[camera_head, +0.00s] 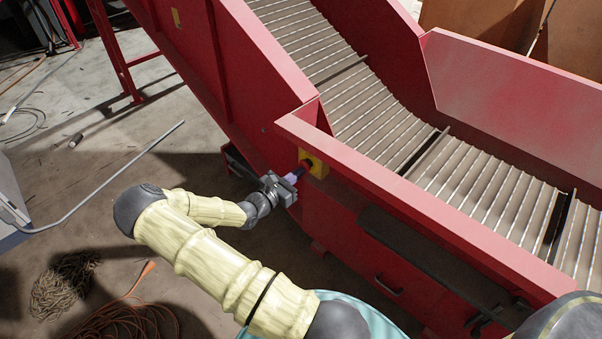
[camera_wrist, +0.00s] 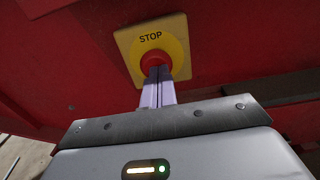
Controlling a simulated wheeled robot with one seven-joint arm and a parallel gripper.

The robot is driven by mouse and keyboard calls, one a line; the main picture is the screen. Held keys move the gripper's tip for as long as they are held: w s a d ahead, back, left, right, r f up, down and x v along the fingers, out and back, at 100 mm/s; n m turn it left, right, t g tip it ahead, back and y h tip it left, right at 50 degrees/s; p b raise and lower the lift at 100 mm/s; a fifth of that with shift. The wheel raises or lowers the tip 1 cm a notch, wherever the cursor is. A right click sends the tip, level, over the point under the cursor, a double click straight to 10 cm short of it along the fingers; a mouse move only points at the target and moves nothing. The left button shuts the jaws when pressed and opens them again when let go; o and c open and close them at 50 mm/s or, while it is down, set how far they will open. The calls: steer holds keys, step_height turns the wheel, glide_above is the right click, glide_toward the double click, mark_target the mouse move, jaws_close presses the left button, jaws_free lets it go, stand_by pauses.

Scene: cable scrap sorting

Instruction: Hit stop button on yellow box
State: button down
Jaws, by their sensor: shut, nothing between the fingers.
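The yellow box (camera_wrist: 177,38) is fixed to the red side of the conveyor and carries the word STOP above a round red stop button (camera_wrist: 152,59). In the head view the yellow box (camera_head: 318,166) shows just beyond my gripper (camera_head: 298,172), partly hidden by it. In the wrist view my gripper (camera_wrist: 160,75) is shut and empty, with its two fingertips together over the lower part of the red button. The tips look very close to the button or touching it; I cannot tell which.
The red conveyor (camera_head: 450,205) with its slatted belt (camera_head: 470,180) fills the right side. Coiled orange cable (camera_head: 125,320) and a brownish cable heap (camera_head: 62,285) lie on the floor at lower left. A bent grey rod (camera_head: 110,180) crosses the floor left of my arm.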

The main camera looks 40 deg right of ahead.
steer(key=shift+w+d+r, duration=0.1)
steer(key=shift+w+d, duration=0.05)
steer(key=shift+d, duration=0.05)
steer(key=shift+a, duration=0.1)
steer(key=s+a+p, duration=0.2)
steer(key=a, duration=1.2)
steer(key=shift+f, duration=0.25)
steer(key=shift+s, duration=0.25)
